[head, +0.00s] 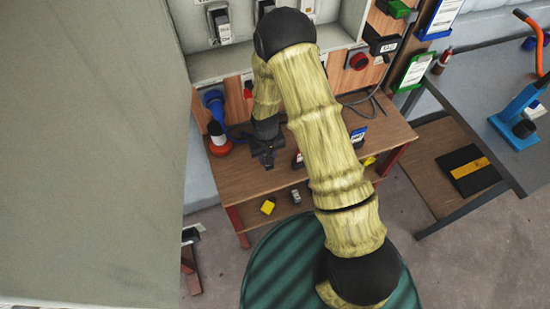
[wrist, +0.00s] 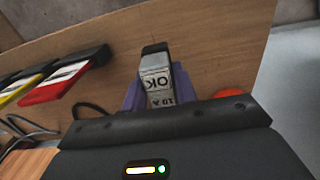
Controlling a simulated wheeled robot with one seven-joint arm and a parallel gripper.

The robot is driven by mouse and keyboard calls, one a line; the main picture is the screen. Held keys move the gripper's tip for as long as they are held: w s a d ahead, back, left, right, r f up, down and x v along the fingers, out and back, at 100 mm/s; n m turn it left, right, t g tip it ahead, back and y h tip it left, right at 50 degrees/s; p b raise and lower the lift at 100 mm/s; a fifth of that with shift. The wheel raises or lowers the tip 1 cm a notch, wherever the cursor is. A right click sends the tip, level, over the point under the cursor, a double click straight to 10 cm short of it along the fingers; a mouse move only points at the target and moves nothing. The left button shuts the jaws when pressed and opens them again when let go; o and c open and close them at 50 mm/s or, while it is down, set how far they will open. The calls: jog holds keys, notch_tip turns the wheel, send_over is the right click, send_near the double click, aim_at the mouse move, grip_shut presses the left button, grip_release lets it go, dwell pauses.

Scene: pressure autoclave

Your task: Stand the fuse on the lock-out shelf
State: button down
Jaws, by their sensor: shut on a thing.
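The fuse (wrist: 157,82), a pale block with a dark end and a label reading "OK" and "10 A", is between the purple fingers of my gripper (wrist: 158,92) in the wrist view. My gripper is shut on it. In the head view my gripper (head: 266,157) is low over the left part of the wooden bench top (head: 235,176); the fuse cannot be made out there. The bench top also fills much of the wrist view (wrist: 215,45). Whether the fuse touches the wood is unclear. No surface is clearly marked as the lock-out shelf.
A blue and red-orange connector (head: 217,130) stands left of my gripper. Red and yellow label cards (wrist: 62,80) show at left in the wrist view. A yellow block (head: 268,207) and a grey item (head: 296,196) are on the bench's lower level. My arm hides the bench's middle.

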jog(key=shift+f, duration=0.85)
jog(key=shift+f, duration=0.1)
jog(key=shift+f+p, duration=0.6)
jog(key=shift+f, duration=1.4)
jog(key=shift+f, duration=0.15)
jog(key=c, duration=1.1)
grip_release()
